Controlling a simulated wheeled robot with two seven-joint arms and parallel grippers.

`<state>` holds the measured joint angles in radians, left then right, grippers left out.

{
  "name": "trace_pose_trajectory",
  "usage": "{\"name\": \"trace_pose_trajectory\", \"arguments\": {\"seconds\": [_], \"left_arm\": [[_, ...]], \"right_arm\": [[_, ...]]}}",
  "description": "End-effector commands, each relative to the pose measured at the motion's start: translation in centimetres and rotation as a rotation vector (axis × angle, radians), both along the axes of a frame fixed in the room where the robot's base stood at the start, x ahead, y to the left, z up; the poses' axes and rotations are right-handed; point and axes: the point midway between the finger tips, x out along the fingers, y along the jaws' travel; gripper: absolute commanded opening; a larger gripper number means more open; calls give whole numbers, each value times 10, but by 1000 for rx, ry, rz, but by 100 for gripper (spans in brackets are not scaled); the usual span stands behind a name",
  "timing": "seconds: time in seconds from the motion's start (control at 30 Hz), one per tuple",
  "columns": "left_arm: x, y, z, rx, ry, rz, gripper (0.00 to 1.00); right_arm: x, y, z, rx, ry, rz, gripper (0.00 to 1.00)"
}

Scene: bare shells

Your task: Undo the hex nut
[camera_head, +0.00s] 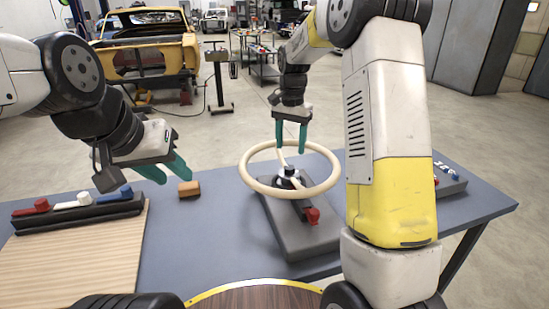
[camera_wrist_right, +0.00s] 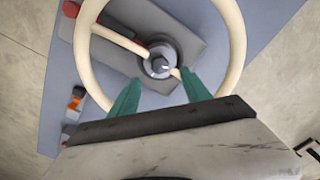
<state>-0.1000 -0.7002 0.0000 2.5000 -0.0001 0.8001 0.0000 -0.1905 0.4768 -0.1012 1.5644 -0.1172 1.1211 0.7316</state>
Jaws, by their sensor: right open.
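The hex nut (camera_wrist_right: 160,66) sits at the centre of the hub of a cream steering wheel (camera_head: 248,181), and in the head view it shows small at the dark hub (camera_head: 289,171). The wheel (camera_wrist_right: 238,45) is mounted on a grey base (camera_head: 290,235). My right gripper (camera_head: 291,150) points down above the hub, open and empty. In the right wrist view its two green fingertips (camera_wrist_right: 160,88) are apart, just short of the nut and not around it. My left gripper (camera_head: 166,178) is at the left above the table, its fingers apart with nothing between them.
An orange-brown block (camera_head: 189,189) lies on the blue-grey table (camera_head: 225,235) by my left gripper. A red part (camera_head: 312,215) sits on the wheel's base. Another rack (camera_head: 450,184) is at the right.

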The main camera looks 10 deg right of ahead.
Motion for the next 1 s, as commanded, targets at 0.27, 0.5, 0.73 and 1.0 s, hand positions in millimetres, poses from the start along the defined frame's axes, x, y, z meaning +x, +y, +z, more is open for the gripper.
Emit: {"name": "trace_pose_trajectory", "arguments": {"seconds": [0.27, 0.5, 0.73, 1.0], "left_arm": [[0, 0, 0, 0, 0, 0, 36], [0, 0, 0, 0, 0, 0, 36], [0, 0, 0, 0, 0, 0, 36], [0, 0, 0, 0, 0, 0, 36]], "right_arm": [[-1, -3, -22, -10, 4, -60, 56], [-1, -3, -60, -9, 4, -58, 56], [0, -2, -76, -8, 0, -57, 56], [0, -2, -77, -7, -1, -56, 50]]}}
